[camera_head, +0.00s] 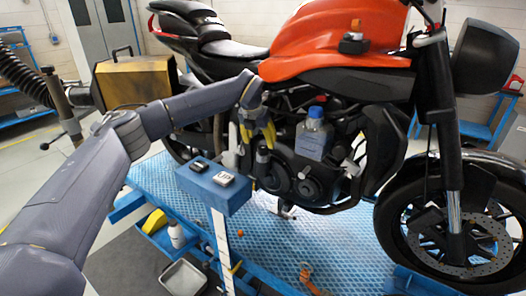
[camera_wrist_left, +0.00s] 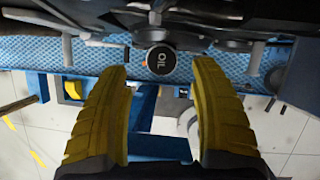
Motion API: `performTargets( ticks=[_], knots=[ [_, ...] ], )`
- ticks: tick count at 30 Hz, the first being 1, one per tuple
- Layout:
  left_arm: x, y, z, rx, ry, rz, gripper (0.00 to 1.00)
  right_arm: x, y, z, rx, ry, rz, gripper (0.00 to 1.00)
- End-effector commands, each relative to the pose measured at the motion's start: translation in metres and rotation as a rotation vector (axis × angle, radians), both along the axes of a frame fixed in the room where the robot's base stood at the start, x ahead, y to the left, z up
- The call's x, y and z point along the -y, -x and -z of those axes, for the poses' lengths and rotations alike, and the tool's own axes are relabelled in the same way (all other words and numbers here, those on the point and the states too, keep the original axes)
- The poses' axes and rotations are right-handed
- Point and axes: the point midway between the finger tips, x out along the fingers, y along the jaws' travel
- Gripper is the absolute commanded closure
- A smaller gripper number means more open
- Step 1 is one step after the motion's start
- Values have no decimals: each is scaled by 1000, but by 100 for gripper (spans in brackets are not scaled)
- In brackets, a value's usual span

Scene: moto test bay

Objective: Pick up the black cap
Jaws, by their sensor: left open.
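A round black cap marked "OIL" (camera_wrist_left: 160,60) shows in the left wrist view, on the engine side of the motorcycle. It lies across the gap between the two yellow fingertips of my left gripper (camera_wrist_left: 160,66), and neither finger visibly touches it. In the head view my left gripper (camera_head: 257,138) is open and points down beside the engine, with a small dark cylindrical part (camera_head: 262,157) just below the fingers. I cannot tell for sure that this part is the cap. My right gripper is not in view.
A clear bottle with a blue lid (camera_head: 313,138) stands close to the right of the gripper. The red tank (camera_head: 335,45) is above right. A blue textured platform (camera_head: 265,245) lies below.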

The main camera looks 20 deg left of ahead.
Motion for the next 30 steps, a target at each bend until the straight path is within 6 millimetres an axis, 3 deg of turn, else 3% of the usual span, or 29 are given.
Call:
performTargets(
  ticks=[15,26,30],
  knots=[
    [5,-21,44,0,0,-1,37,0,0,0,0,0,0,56],
    [5,-22,47,0,1,-1,37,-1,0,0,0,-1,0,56],
    [5,-22,47,1,1,0,53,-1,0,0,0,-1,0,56]
  ],
)
